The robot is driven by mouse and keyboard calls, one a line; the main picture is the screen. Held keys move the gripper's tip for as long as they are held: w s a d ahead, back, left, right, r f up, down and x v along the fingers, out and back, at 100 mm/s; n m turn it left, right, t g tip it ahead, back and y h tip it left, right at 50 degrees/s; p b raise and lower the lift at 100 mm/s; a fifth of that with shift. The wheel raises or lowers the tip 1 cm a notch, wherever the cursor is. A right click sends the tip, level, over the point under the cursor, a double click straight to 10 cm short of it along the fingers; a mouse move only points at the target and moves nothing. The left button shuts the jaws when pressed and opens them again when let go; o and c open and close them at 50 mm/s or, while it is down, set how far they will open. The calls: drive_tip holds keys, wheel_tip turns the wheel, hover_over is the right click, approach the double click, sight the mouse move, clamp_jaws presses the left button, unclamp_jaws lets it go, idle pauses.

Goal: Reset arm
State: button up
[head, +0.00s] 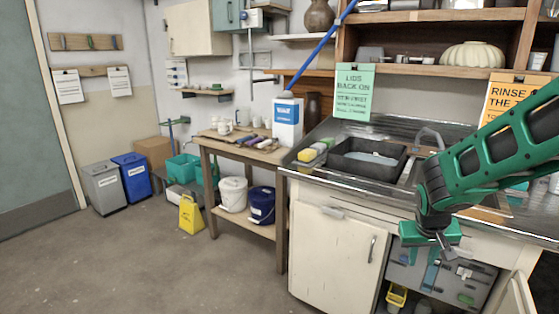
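My gripper (446,246) is at the right in the head view, at the end of my green and black arm, which reaches in from the right edge. It hangs in front of the sink counter's front edge, pointing down. The fingers look small and dark, and I cannot tell whether they are open or shut. No object shows in them.
The steel sink counter (335,178) holds a black basin (367,160); its white cabinet door (335,256) stands below.

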drive_tip(key=s+a+r+n+y, duration=0.25)
drive_tip(key=s+a+r, duration=0.55)
drive_tip(key=s, duration=0.5)
drive_tip(key=s+d+f+m+g, duration=0.1)
drive_tip(key=s+d+m+g, duration=0.1)
drive_tip(key=s+d, duration=0.3)
drive_tip(key=s+d+m+g, duration=0.2)
drive_tip(key=s+d+m, duration=0.2)
drive_tip(key=s, duration=0.7)
drive_tip(key=shift+s+d+f+m+y, duration=0.25)
drive_tip(key=shift+d+f+m+y, duration=0.1)
drive_tip(key=shift+d, duration=0.65)
drive_tip(key=shift+w+f, duration=0.25)
drive_tip(key=shift+w, duration=0.4)
